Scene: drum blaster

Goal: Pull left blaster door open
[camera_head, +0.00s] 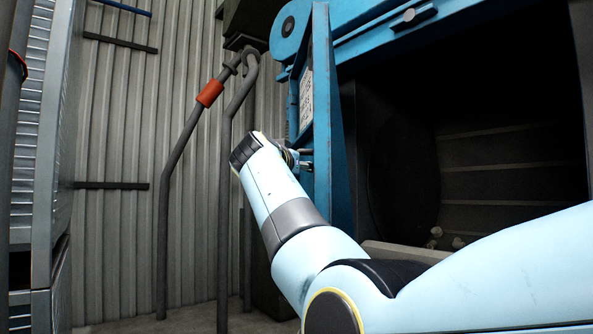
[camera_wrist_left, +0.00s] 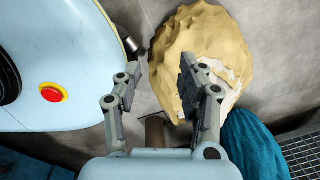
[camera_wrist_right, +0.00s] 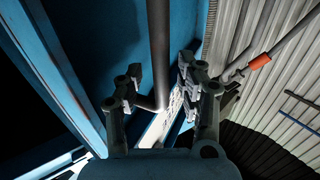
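The blue blaster door (camera_head: 323,120) stands nearly edge-on in the head view, swung away from the dark blaster opening (camera_head: 490,150). My right gripper (camera_head: 306,160) is at its outer face, partly hidden by my wrist. In the right wrist view the door's blue face (camera_wrist_right: 105,40) lies behind a grey bar handle (camera_wrist_right: 158,50). The right gripper (camera_wrist_right: 160,85) has its fingers apart on both sides of the bar; contact is not visible. My left gripper (camera_wrist_left: 157,85) is open and empty, pointing down, and is not in the head view.
A grey pipe rail with an orange band (camera_head: 210,93) stands left of the door, before a corrugated wall (camera_head: 115,130). A metal rack (camera_head: 30,130) is at far left. A tan lumpy object (camera_wrist_left: 190,40) and a teal one (camera_wrist_left: 248,145) lie below the left gripper.

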